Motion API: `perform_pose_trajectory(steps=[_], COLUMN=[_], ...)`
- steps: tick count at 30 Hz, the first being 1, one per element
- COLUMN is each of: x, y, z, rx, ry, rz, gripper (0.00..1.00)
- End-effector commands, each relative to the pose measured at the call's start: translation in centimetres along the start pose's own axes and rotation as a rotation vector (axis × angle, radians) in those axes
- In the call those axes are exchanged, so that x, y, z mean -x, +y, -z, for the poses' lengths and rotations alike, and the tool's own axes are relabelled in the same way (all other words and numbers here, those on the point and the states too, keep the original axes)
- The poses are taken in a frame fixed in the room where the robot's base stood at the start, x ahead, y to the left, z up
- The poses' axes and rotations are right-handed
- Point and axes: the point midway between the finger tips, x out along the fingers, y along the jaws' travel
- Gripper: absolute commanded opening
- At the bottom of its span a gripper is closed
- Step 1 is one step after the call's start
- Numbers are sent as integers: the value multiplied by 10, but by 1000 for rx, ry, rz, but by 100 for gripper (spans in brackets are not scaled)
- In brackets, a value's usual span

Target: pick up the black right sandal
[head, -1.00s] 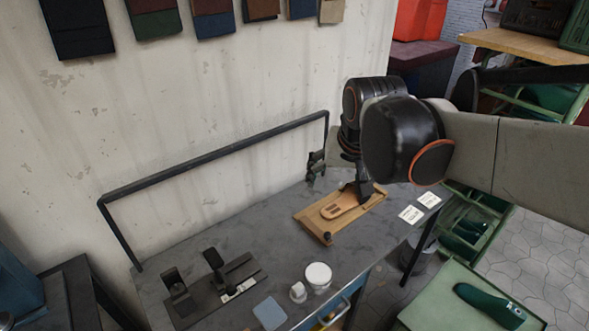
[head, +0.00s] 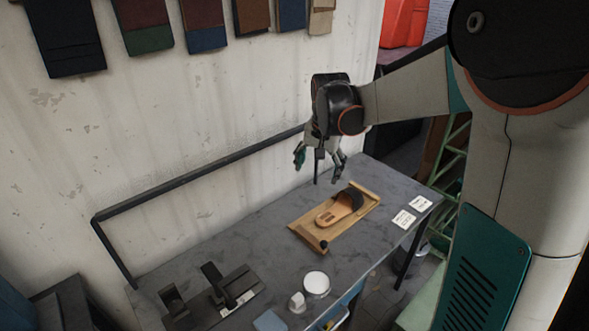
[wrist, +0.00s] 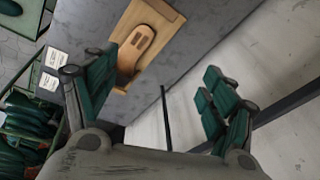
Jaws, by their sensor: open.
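The sandal (head: 331,213) has a tan footbed and a black strap. It lies on a wooden board (head: 303,229) on the grey workbench. It also shows in the wrist view (wrist: 136,50), on the board (wrist: 163,22), its strap end hidden behind a finger. My gripper (head: 321,160) is open and empty, above the bench and behind the board, near the wall rail. In the wrist view its green-padded fingers (wrist: 155,85) are spread wide, with nothing between them. I cannot tell whether it is a right sandal.
White cards (head: 404,219) lie right of the board. A white round container (head: 316,284) and a dark fixture (head: 228,288) stand at the front. A black rail (head: 205,172) runs along the wall. Green shoe lasts (wrist: 25,125) fill a rack beside the bench.

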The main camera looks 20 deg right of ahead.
Motion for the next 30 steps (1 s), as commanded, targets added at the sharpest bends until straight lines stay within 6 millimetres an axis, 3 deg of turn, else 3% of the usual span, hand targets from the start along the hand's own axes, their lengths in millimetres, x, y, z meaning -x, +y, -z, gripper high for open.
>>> perform_pose_trajectory(steps=[9,15,25,30], x=[-87,-136,-174,-206], y=[8,20,28,32], z=[63,84,89,82], rx=[-242,-361,-417,-416], ry=[-92,-134,-154,-153], rz=[-88,-136,-160,-160], gripper=[77,77,77,77])
